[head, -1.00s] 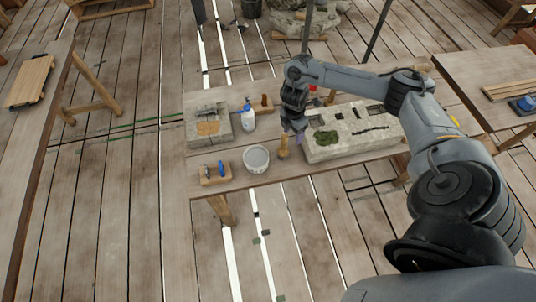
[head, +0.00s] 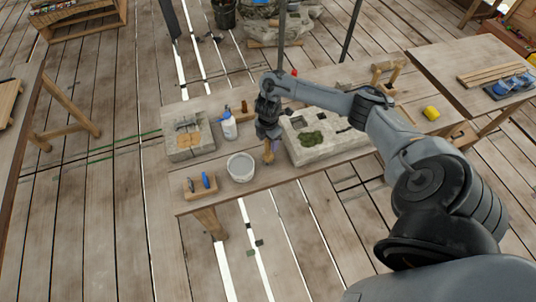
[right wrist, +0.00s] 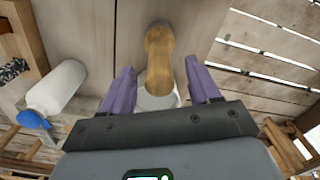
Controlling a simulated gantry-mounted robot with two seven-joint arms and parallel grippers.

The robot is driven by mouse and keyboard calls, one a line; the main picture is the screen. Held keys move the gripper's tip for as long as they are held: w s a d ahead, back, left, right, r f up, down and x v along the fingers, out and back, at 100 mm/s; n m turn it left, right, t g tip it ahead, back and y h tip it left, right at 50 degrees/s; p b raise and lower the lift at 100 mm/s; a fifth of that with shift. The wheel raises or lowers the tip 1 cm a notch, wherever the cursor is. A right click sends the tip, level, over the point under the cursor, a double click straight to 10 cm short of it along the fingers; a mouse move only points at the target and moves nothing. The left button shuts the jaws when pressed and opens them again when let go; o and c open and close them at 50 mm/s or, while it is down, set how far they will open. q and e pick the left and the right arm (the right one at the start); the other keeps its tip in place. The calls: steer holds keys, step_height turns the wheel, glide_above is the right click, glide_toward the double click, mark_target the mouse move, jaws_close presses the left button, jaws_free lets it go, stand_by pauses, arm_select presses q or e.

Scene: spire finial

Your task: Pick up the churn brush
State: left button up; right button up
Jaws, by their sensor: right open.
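The churn brush appears to be the piece with a rounded wooden handle (head: 268,154), standing on the workbench between the white bucket and the stone block. In the right wrist view its wooden handle (right wrist: 160,60) lies between the two purple fingers, with a gap on each side. Something white shows below the handle; I cannot tell whether it is part of the brush. My right gripper (head: 272,143) is open at the brush, its fingers pointing down; it also shows in the right wrist view (right wrist: 161,92). My left gripper is out of view.
The white bucket (head: 240,168) stands close left of the brush, and the stone block (head: 330,150) with green moss close right. A white bottle with a blue cap (head: 229,127), a stone slab (head: 188,141) and a small wooden block with blue-handled tools (head: 199,186) stand farther left.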

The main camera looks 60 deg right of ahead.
steer(key=shift+f, duration=1.1)
steer(key=shift+c, duration=0.3)
jaws_close()
